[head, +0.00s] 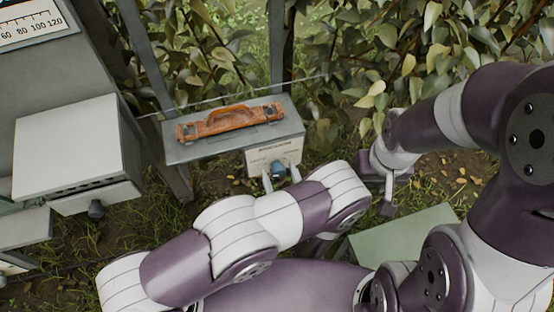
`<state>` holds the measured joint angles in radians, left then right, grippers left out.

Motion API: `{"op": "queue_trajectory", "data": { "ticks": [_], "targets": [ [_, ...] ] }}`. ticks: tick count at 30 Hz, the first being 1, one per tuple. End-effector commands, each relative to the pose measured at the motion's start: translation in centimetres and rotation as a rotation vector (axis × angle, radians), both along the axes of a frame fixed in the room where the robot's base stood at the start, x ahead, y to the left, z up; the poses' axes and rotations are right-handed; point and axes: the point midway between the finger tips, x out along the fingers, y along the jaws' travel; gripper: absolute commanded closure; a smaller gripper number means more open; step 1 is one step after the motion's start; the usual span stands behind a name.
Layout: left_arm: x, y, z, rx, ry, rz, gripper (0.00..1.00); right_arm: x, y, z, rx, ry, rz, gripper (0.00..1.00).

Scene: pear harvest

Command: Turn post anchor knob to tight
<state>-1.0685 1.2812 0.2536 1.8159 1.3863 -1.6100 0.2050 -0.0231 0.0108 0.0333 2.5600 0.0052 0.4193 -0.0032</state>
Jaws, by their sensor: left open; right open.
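The anchor knob (278,168) is a small dark blue-grey knob on the pale front panel (259,155) of a grey box by the fence posts. The panel carries small printing too fine to read, so the knob's setting cannot be told. My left gripper (281,179) is open, with one pale finger on each side of the knob. Whether the fingers touch it cannot be told, and my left wrist hides the rest of the gripper. My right gripper (389,195) is open and empty, well to the right of the box, hanging over the grass.
At left stand a grey cabinet (73,150) with another dark knob (96,209) and a dial scale (33,22). A green-grey box (400,242) is at lower right. Leafy branches fill the back.

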Motion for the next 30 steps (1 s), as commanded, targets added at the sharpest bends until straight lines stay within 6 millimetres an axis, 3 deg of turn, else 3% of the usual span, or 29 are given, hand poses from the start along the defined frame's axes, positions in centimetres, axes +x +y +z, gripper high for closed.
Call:
{"op": "queue_trajectory", "data": {
  "ticks": [8, 10, 13, 14, 23, 30],
  "targets": [
    [-0.09, 0.00, -0.02, 0.000, 0.000, 0.000, 0.31, -0.01, 0.00, 0.01, 0.000, 0.000, 0.000, 0.57],
    [-0.08, 0.01, -0.01, 0.000, 0.000, 0.000, 0.47, -0.01, 0.00, 0.01, 0.000, 0.000, 0.000, 0.57],
    [-0.06, 0.00, -0.01, 0.000, 0.000, 0.000, 0.80, -0.01, 0.00, 0.01, 0.000, 0.000, 0.000, 0.57],
    [-0.06, 0.00, -0.01, 0.000, 0.000, 0.000, 0.86, 0.00, 0.00, 0.01, 0.000, 0.000, 0.000, 0.57],
    [-0.04, -0.01, -0.01, 0.024, 0.008, 0.001, 0.86, -0.01, 0.00, -0.04, 0.000, 0.000, 0.000, 0.57],
    [-0.01, -0.07, -0.05, 0.143, 0.046, 0.001, 0.86, 0.00, 0.00, -0.19, 0.000, 0.000, 0.000, 0.57]
  ]
}}
